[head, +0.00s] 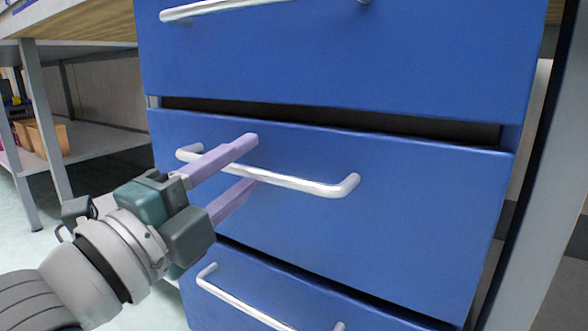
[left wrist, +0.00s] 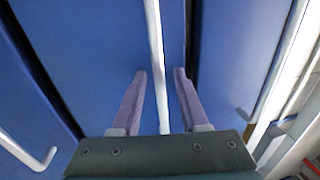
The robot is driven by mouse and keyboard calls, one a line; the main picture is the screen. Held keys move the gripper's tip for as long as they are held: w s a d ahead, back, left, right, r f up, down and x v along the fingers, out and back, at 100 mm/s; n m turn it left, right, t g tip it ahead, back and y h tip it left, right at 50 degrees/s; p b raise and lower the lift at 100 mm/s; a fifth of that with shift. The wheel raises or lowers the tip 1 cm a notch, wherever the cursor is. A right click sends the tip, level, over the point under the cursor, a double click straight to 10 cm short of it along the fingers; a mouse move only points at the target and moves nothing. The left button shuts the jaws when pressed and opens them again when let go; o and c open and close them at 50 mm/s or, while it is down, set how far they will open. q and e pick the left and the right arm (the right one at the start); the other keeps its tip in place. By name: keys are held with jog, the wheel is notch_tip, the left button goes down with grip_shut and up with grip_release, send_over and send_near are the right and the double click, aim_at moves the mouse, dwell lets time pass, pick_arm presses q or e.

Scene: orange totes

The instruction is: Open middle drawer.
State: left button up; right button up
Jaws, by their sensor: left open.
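The middle drawer (head: 410,215) is a blue front with a silver bar handle (head: 310,185). A dark gap runs along its top edge, below the top drawer. My left gripper (head: 252,160) reaches in from the left with its pale purple fingers open at the handle, one above the bar and one below. In the left wrist view, the handle bar (left wrist: 156,50) passes between the two open fingers (left wrist: 160,72), with space visible on either side. I cannot tell whether a finger touches the bar. My right gripper is not in view.
The top drawer (head: 340,60) and the bottom drawer (head: 300,302) have similar silver handles. A table with a lower shelf (head: 105,142) and tan boxes (head: 48,140) stands at left. A grey post (head: 558,180) rises close at the right.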

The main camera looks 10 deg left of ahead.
pick_arm(q)
jog(key=shift+c, duration=0.3)
grip_shut()
dwell(1.0)
